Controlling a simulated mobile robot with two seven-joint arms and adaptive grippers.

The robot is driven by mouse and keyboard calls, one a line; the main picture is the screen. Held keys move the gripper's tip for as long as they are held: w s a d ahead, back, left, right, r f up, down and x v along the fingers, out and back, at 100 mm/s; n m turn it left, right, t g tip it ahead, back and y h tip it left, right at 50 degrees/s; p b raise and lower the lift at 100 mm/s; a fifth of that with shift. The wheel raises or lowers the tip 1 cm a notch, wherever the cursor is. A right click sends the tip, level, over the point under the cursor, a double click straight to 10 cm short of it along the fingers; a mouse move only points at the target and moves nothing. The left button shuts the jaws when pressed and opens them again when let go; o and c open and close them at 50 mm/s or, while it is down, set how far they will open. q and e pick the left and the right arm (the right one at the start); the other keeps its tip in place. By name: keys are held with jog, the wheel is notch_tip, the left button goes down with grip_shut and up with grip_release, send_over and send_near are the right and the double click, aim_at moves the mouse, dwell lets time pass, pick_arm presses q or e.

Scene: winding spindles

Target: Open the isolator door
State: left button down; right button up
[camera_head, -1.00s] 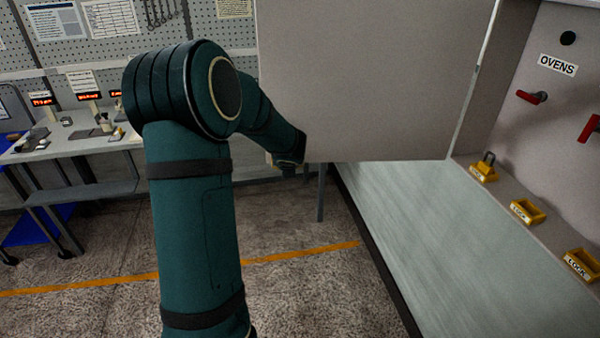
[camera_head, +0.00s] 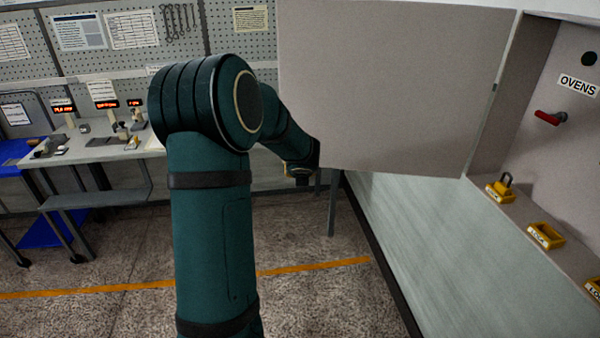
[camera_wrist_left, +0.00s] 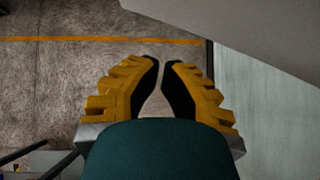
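The isolator door (camera_head: 395,85) is a large flat grey panel, standing swung out from the grey cabinet wall (camera_head: 555,135) at right in the head view. A grey panel edge also shows at the upper right of the left wrist view (camera_wrist_left: 240,25). My left gripper (camera_head: 300,176) is low beside the door's lower left corner, mostly hidden by its own wrist. In the left wrist view its yellow fingers (camera_wrist_left: 161,64) have black pads, close together at the tips with a narrow gap. Nothing shows between them. My right gripper is not in view.
The cabinet wall carries an OVENS label (camera_head: 577,85), a red handle (camera_head: 550,118) and yellow lock boxes (camera_head: 545,235) on a ledge. A workbench (camera_head: 95,150) stands at left. The floor with its orange line (camera_head: 130,287) is clear.

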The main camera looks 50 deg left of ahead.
pick_arm(q)
jog(key=v, duration=1)
jog(key=shift+s+d, duration=0.15)
jog(key=shift+r, duration=0.1)
jog(key=w+d+f+n+g+h+b, duration=0.15)
jog(key=d+f+n+h, duration=0.3)
jog(key=d+f, duration=0.85)
jog(key=w+d+f+n+h+b, duration=0.2)
jog(key=d+f+n+h, duration=0.3)
jog(key=d+f, duration=0.7)
jog(key=s+d+f+n+g+h+b, duration=0.1)
jog(key=s+d+f+n, duration=0.4)
jog(key=d+f+n, duration=0.3)
jog(key=s+d+f+n+b, duration=0.2)
jog(key=s+d+f+n, duration=0.4)
jog(key=d+f+n, duration=0.2)
jog(key=shift+d+f+n+g+h+b, duration=0.35)
jog(key=shift+d+n, duration=0.25)
jog(key=shift+n, duration=0.25)
